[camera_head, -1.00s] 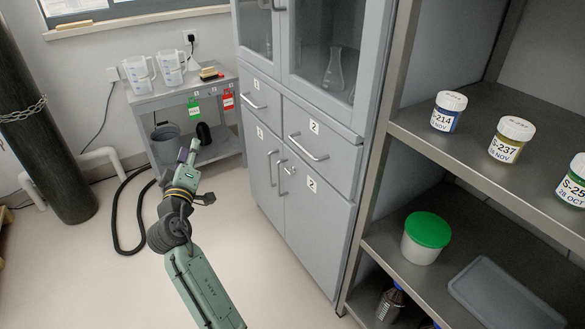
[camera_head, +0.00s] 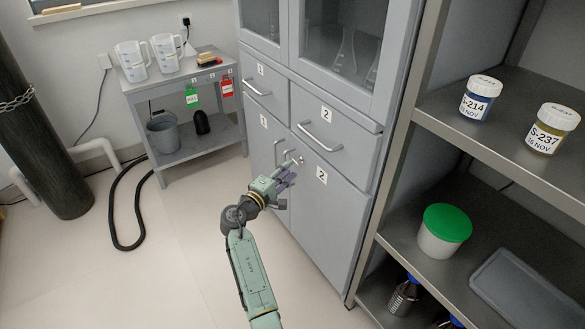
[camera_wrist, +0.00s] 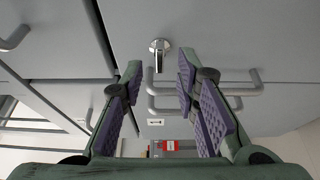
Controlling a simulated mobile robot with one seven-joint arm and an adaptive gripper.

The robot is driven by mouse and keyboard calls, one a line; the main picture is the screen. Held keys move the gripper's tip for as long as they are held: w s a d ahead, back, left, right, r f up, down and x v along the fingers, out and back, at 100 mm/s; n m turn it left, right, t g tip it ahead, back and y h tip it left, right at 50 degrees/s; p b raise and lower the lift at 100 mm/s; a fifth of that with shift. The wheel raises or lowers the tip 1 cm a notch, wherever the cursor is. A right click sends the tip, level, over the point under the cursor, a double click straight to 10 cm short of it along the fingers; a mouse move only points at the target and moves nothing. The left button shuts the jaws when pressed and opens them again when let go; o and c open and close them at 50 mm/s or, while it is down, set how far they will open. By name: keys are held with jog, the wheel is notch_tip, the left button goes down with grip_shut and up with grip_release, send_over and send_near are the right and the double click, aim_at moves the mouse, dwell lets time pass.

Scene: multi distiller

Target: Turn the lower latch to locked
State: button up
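The lower latch (camera_wrist: 159,48) is a small chrome piece on the lower cabinet doors, with a round base and a short lever. In the wrist view the lever points down the picture, between and just beyond my fingertips. In the head view the latch (camera_head: 301,160) shows small beside the door handles, close to my gripper (camera_head: 289,176). In the wrist view my gripper (camera_wrist: 159,74) is open, its purple pads apart with nothing between them. I see no contact with the latch. The lever's exact angle is too small to read in the head view.
Bar handles (camera_wrist: 205,90) of the lower doors lie close to my fingers. A drawer handle (camera_head: 320,137) sits above. An open shelf with jars and a green-lidded tub (camera_head: 444,231) stands right. A small table (camera_head: 188,150) is at back left; floor between is mostly clear.

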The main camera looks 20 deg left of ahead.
aim_at(295, 163)
jog(key=shift+b+x, duration=0.3)
jog(key=shift+x, duration=1.5)
jog(key=shift+c, duration=0.5)
grip_shut()
